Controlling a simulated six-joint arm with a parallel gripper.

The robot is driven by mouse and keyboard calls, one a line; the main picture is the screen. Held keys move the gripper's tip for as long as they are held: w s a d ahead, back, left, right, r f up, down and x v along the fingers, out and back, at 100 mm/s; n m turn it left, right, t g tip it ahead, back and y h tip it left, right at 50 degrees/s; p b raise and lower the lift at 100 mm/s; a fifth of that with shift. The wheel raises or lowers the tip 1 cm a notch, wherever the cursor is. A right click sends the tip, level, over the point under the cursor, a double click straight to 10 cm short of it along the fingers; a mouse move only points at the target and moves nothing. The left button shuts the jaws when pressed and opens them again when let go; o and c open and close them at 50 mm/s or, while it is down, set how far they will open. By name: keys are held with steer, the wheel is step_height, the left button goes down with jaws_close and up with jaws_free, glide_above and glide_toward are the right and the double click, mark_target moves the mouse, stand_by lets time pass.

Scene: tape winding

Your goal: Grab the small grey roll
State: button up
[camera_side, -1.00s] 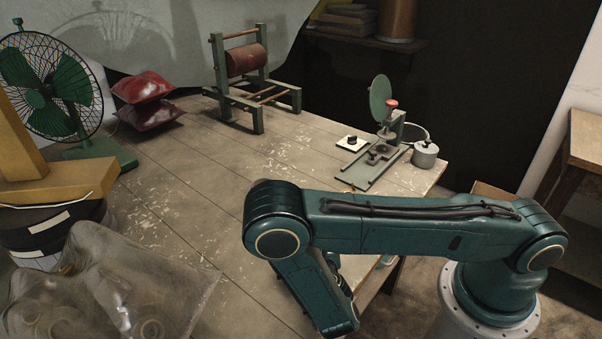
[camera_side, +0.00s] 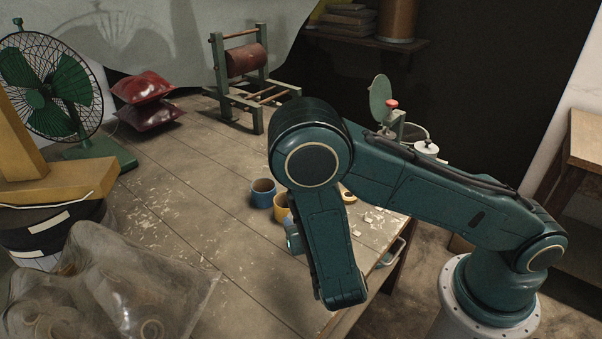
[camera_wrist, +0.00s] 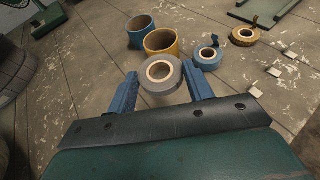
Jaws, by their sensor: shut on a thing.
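The small grey roll (camera_wrist: 160,87) is a tape ring with a pale core. In the wrist view it sits between the two blue fingers of my gripper (camera_wrist: 160,76), which is shut on it. The roll shows in front of the yellow roll in that view; I cannot tell its height above the table.
A large blue roll (camera_side: 262,193) and a yellow roll (camera_side: 281,207) stand close by on the table. A small blue roll (camera_wrist: 207,56) and a brown-yellow roll (camera_wrist: 243,36) lie to the right. White scraps (camera_wrist: 273,71) are scattered nearby. The table's left middle is clear.

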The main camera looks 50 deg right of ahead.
step_height(320, 180, up, 12)
steer(key=shift+f, duration=0.2)
stand_by(0.5)
